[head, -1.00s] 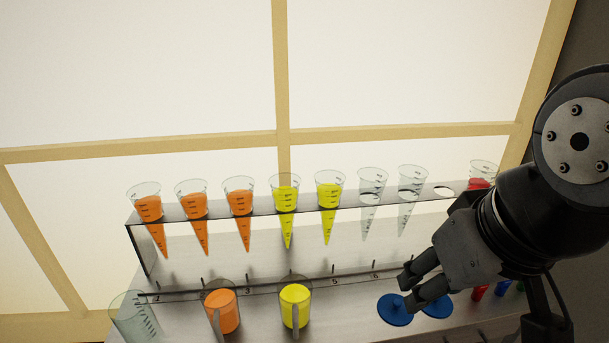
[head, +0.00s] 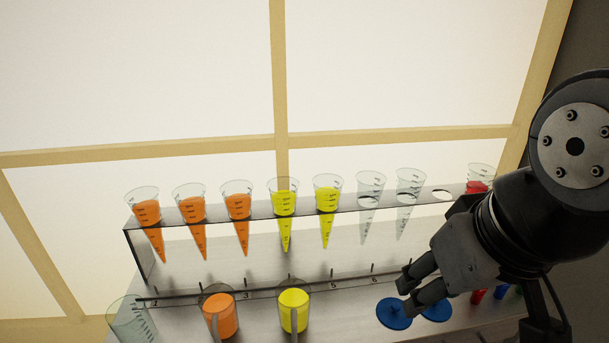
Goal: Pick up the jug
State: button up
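Three jugs stand in a row on the metal surface at lower left in the head view. One jug is clear and looks empty (head: 132,322), one holds orange liquid (head: 220,313), and one holds yellow liquid (head: 294,311). The frames do not show which one is meant. My gripper (head: 408,295) is at lower right, to the right of the yellow jug and apart from it. Its fingers are over or near two blue discs (head: 393,315). I see nothing held, but the gap between the fingertips is not clear.
A metal rack (head: 260,221) behind the jugs holds several graduated cones, orange, yellow, clear and red. A numbered rail (head: 260,286) with upright pegs runs between rack and jugs. Small red, blue and green items (head: 499,292) lie right of my gripper. Surface between yellow jug and discs is clear.

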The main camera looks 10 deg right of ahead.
aim_at(293, 294)
jog(key=l+u, duration=0.35)
jog(key=l, duration=1.3)
jog(key=u, duration=1.9)
jog(key=k+j, duration=0.05)
